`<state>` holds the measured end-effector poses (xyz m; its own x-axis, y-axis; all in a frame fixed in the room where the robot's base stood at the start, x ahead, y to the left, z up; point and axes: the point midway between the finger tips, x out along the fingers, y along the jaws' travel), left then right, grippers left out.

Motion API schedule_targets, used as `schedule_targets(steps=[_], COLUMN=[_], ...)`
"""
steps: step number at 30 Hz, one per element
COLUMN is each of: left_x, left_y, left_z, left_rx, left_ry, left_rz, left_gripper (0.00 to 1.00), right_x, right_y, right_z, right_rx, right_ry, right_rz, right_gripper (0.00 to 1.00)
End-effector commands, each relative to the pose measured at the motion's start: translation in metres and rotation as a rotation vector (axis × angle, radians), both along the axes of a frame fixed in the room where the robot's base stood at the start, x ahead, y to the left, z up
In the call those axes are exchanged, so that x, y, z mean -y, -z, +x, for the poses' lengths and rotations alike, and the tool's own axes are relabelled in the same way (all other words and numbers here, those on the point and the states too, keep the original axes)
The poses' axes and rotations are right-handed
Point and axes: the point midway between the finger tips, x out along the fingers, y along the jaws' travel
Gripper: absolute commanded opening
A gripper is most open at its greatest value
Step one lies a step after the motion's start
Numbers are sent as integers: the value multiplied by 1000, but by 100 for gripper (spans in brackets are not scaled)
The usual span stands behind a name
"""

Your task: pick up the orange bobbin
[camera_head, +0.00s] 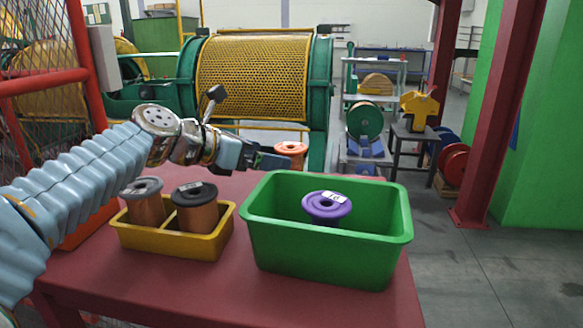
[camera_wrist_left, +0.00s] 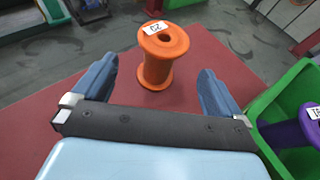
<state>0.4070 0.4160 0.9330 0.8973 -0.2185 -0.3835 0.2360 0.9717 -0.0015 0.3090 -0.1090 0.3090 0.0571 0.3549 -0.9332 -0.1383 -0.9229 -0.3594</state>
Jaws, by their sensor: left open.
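The orange bobbin (camera_head: 291,151) stands upright at the back of the red table, partly hidden by my left gripper in the head view. In the left wrist view the orange bobbin (camera_wrist_left: 161,56) has a white label on its top and sits ahead of and between the fingers. My left gripper (camera_head: 272,162) comes in from the left, just beside the bobbin. In the left wrist view my left gripper (camera_wrist_left: 155,85) is open and empty, with its two blue fingers apart and a gap to the bobbin. My right gripper does not show.
A green bin (camera_head: 325,258) with a purple bobbin (camera_head: 327,206) stands at the front right of the table (camera_head: 165,287). A yellow tray (camera_head: 176,244) holds a grey-topped bobbin (camera_head: 144,203) and a black-topped bobbin (camera_head: 196,208). A tubular cage machine (camera_head: 253,78) stands behind.

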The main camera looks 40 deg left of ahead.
Motion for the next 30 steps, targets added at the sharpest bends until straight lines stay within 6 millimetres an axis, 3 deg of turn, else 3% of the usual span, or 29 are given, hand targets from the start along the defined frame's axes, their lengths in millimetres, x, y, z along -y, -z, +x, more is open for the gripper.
schedule_targets(steps=[15, 24, 25, 30], left_x=[16, 17, 17, 17], left_y=[22, 24, 24, 24], left_z=[61, 69, 69, 69], left_rx=[-2, 1, 0, 0], left_ry=[3, -1, -1, -1], left_rz=[0, 1, 1, 1], left_gripper=[100, 100, 98, 72], right_x=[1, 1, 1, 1], right_y=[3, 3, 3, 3], right_z=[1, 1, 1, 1], right_rx=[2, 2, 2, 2], right_ry=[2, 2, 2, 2], right_rz=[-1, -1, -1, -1], right_gripper=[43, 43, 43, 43])
